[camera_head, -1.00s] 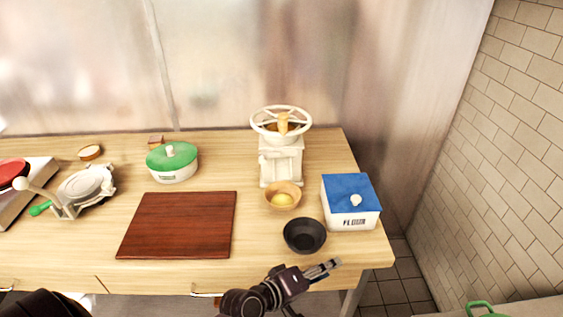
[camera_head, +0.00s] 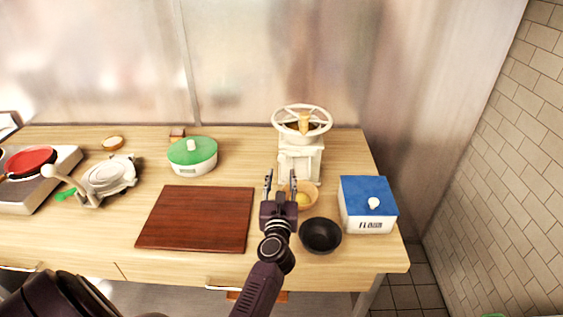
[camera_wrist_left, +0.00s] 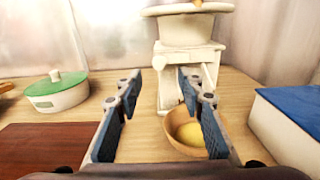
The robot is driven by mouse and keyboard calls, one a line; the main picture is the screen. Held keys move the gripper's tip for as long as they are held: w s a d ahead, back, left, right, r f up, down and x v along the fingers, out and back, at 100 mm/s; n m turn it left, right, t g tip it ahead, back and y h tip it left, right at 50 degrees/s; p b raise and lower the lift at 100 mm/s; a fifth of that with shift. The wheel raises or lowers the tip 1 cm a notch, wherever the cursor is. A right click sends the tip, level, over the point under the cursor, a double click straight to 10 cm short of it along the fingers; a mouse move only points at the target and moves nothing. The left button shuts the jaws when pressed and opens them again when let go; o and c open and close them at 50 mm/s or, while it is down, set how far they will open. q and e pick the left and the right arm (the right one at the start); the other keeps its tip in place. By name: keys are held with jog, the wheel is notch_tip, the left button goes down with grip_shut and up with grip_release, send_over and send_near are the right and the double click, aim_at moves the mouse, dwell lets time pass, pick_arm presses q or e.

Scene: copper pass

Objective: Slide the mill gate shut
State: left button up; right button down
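The white mill (camera_head: 300,160) stands at the back right of the counter, with a wheel-like ring and a wooden piece on top. It also shows in the left wrist view (camera_wrist_left: 188,62), where its lower front faces me. I cannot make out the gate clearly. A wooden bowl (camera_head: 311,199) with a yellow thing in it sits at the mill's foot. My left gripper (camera_head: 281,180) is open and empty, in front of the mill and beside the bowl. In the left wrist view its fingers (camera_wrist_left: 155,88) are spread, pointing at the mill's base. My right gripper is not seen.
A black bowl (camera_head: 320,235) and a blue-lidded flour box (camera_head: 367,220) stand to the right. A dark red board (camera_head: 195,218) lies to the left. A green-lidded pot (camera_head: 192,157), a white press (camera_head: 105,177) and a red pan (camera_head: 30,160) are farther left.

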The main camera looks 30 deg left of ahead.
aim_at(282, 160)
pick_arm(q)
jog(key=shift+x, duration=3.8)
jog(key=shift+c, duration=0.6)
grip_shut()
